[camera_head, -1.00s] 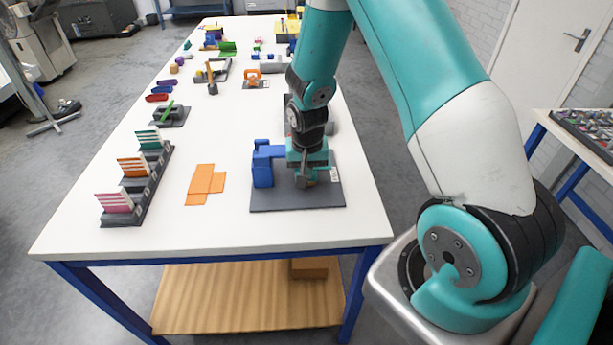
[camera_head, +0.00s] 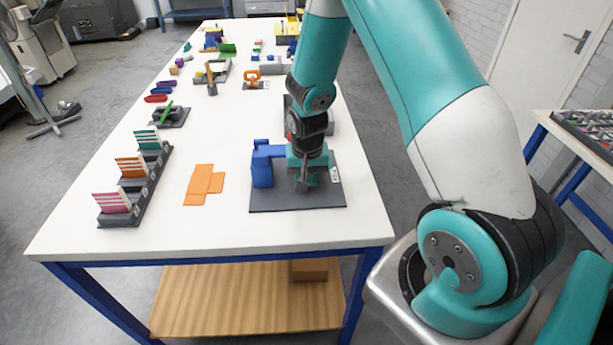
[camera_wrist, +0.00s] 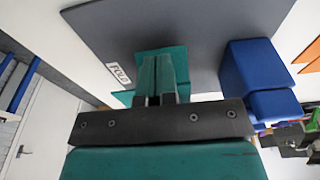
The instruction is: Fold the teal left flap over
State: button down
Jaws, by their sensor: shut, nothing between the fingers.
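My gripper (camera_head: 304,187) is low over a dark grey board (camera_head: 275,198) at the near right of the table. Its fingers (camera_wrist: 160,72) are shut with nothing between them. In the wrist view, a teal piece (camera_wrist: 178,52) shows on the board around and behind the fingertips, with another teal edge (camera_wrist: 122,97) to their left. The fingers cover much of it, so I cannot tell its full shape or whether they touch it. A label reading FOLD (camera_wrist: 118,74) lies on the board.
A blue block (camera_head: 262,168) with an arm stands on the board left of my gripper; it shows in the wrist view (camera_wrist: 258,72). Flat orange pieces (camera_head: 204,184) lie left of the board. A dark rack (camera_head: 140,192) of coloured cards stands at the left edge. The near table strip is clear.

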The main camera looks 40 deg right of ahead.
dwell(0.4)
jog(key=shift+w+d+f, duration=0.15)
jog(key=shift+w+f, duration=0.05)
jog(key=shift+f, duration=0.15)
dwell(0.4)
jog(key=shift+w+d+b, duration=0.1)
jog(key=shift+w+b, duration=0.1)
jog(key=shift+b, duration=0.1)
jog(key=shift+s, duration=0.1)
